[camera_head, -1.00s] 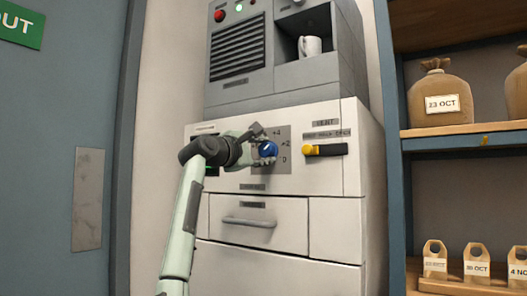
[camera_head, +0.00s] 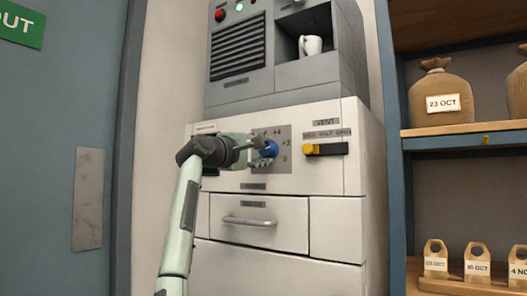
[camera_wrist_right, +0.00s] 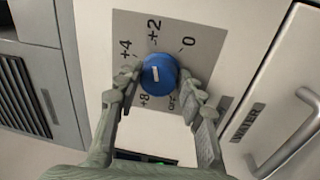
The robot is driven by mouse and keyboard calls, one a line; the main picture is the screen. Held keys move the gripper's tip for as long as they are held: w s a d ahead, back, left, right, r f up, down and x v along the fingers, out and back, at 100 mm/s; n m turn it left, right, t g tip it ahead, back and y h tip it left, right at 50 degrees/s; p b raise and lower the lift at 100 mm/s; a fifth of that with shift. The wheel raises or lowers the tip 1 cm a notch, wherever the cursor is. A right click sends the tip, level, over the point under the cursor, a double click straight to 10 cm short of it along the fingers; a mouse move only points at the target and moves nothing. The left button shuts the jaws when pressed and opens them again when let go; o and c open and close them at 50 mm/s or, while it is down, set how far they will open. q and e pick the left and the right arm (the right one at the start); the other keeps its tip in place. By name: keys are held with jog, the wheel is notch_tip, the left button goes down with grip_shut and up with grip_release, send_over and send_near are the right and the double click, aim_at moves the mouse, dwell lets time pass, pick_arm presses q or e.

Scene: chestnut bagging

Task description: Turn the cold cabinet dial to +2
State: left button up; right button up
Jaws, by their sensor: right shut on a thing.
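The cold cabinet dial is a round blue knob (camera_head: 269,149) on a grey scale plate (camera_head: 284,137) on the white cabinet front. In the right wrist view the dial (camera_wrist_right: 160,75) has a short white mark, lying roughly in line with the +2 label (camera_wrist_right: 153,33); which end is the pointer is hard to tell. The labels 0, +4 and +8 also show around it. My right gripper (camera_head: 262,151) comes from the left, and its fingers (camera_wrist_right: 158,88) sit on both sides of the dial, shut on it. My left gripper is not in view.
A yellow-ended vent lever (camera_head: 308,149) sits right of the dial. A drawer with a handle (camera_head: 250,222) is below. A grey unit with a white mug (camera_head: 311,45) is above. Shelves with brown sacks (camera_head: 442,92) stand at the right.

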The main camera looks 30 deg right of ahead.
jog(key=shift+r, duration=0.15)
jog(key=o, duration=1.2)
jog(key=shift+c, duration=0.2)
jog(key=shift+a, duration=0.1)
jog(key=v, duration=1.1)
jog(key=shift+s+a, duration=0.15)
jog(key=shift+a, duration=0.25)
